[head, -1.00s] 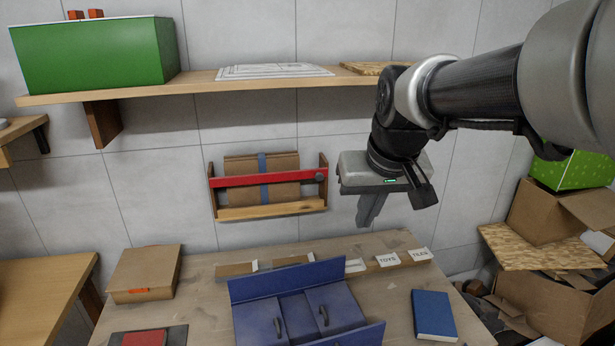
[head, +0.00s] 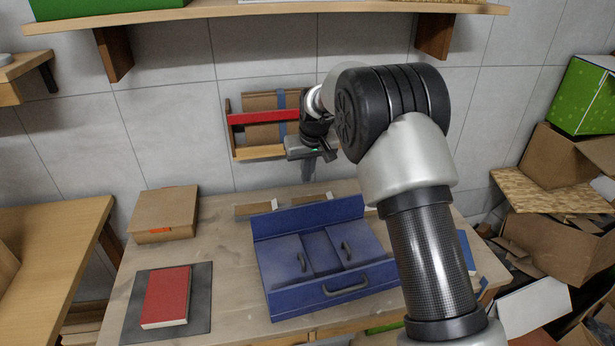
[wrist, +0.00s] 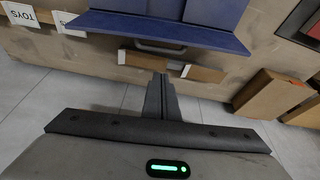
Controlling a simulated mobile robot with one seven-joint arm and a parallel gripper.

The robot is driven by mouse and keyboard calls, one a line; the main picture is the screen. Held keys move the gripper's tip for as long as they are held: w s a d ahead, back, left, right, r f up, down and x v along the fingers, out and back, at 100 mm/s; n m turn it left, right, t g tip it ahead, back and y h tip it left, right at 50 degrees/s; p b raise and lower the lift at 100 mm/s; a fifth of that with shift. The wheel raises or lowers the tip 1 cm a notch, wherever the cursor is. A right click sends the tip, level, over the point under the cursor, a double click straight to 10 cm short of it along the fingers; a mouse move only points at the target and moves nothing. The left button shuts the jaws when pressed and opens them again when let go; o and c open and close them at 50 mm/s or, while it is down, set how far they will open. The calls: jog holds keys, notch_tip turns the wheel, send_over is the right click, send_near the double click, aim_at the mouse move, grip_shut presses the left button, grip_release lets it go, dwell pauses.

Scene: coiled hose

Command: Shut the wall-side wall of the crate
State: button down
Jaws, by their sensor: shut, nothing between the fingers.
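The blue crate (head: 282,297) sits on the worktable, with two handled lids or panels on top and a handled near wall. Its wall-side wall (head: 310,218) is a long blue flap along the back edge; it appears to lean outward, toward the tiled wall. In the wrist view this wall (wrist: 165,32) lies at the top of the picture, with a dark handle (wrist: 160,47) just beyond its edge. My gripper (head: 309,176) is shut and empty, pointing down behind and above the crate, apart from it. The shut fingers (wrist: 160,98) also show in the wrist view.
A wall rack (head: 262,152) with a red bar is close behind my gripper. A cardboard box (head: 164,213) and a red book (head: 166,296) on a dark mat are left of the crate. Label cards lie along the table's back edge. A shelf (head: 250,10) hangs above.

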aim_at(309, 212)
notch_tip(309, 212, down, 7)
jog(key=s, duration=0.1)
jog(key=shift+s+d+p, duration=0.25)
jog(key=shift+p, duration=0.1)
jog(key=shift+f+b, duration=0.2)
jog(key=shift+b, duration=0.25)
